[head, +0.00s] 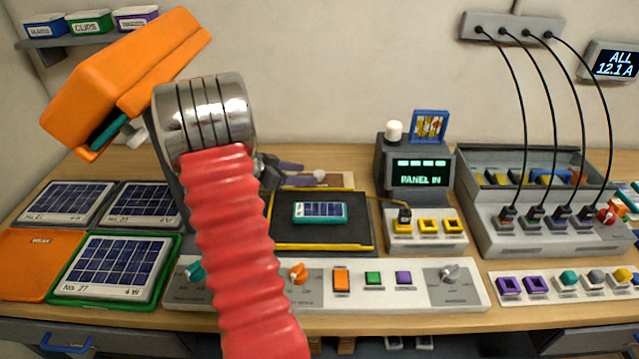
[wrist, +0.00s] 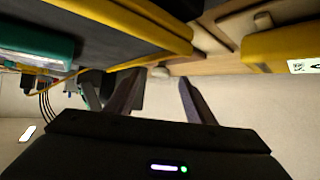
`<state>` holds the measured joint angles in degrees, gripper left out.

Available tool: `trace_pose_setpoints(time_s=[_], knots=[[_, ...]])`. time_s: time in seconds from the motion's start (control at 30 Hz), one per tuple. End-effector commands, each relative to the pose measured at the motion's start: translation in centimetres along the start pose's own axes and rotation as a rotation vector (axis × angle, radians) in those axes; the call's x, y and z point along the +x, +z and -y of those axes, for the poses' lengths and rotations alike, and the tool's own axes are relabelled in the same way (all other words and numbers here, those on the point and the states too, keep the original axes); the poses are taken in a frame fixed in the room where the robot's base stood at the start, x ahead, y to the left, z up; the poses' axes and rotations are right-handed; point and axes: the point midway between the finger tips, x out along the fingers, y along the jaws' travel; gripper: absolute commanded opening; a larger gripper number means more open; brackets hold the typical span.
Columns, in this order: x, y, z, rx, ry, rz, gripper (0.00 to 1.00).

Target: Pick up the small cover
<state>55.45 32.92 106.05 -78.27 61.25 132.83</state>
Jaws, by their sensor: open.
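I cannot single out the small cover with certainty. A flat beige piece with a pale round knob (head: 319,175) lies behind the dark mat in the head view and may be it. My gripper (head: 294,173) is open and empty at the back edge of the mat, just left of the beige piece. Its two dark fingers (wrist: 160,80) are apart in the wrist view. My red arm sleeve hides part of the bench.
A yellow-edged dark mat (head: 285,235) holds a small teal-framed panel (head: 320,211). Solar panels (head: 115,268) lie at the left. A grey display unit (head: 420,172), yellow sockets (head: 427,228) and a cabled grey box (head: 545,230) stand right. A control strip (head: 320,285) runs along the front.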

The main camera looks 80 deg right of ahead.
Motion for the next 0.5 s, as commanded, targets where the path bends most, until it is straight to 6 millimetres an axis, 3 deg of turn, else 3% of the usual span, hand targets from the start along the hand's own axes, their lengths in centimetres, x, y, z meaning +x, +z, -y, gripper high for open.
trace_pose_setpoints(time_s=[0.37, 0.5], knots=[[0.6, -0.1, 0.0, 0.002, 0.001, 0.000, 0.49], [1.6, 0.0, -0.1, 0.001, 0.003, -0.001, 0.49]])
